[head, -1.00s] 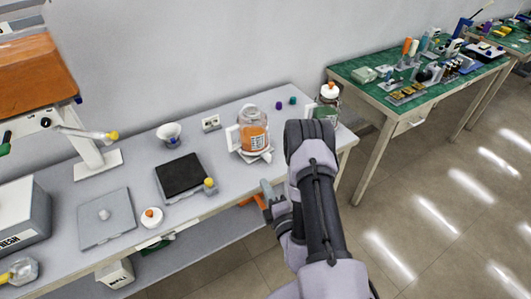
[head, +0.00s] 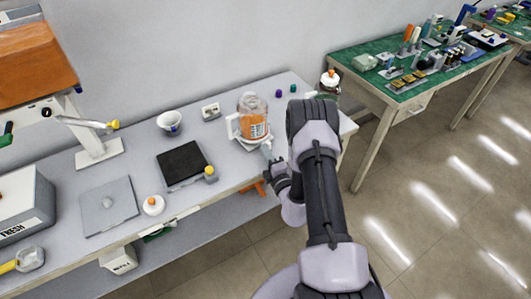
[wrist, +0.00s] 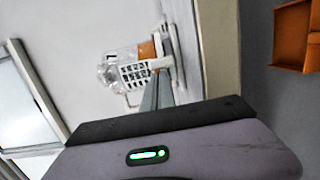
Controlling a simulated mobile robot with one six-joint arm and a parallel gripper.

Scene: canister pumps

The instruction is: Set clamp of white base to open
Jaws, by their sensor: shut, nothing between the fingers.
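A clear canister with orange contents (head: 253,122) stands upright on a white base (head: 245,144) near the right end of the grey bench. A white upright part (head: 232,127) shows at its left; I cannot tell the clamp's setting. In the wrist view the canister (wrist: 120,72) appears sideways, with the base (wrist: 176,48) to its right. My gripper (head: 267,151) is shut and empty at the front of the base. Its fingers also show in the wrist view (wrist: 157,92), pointing at the base. I cannot tell whether they touch it.
Another jar (head: 330,80) stands behind my arm. An orange bin (wrist: 292,40) shows at right in the wrist view.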

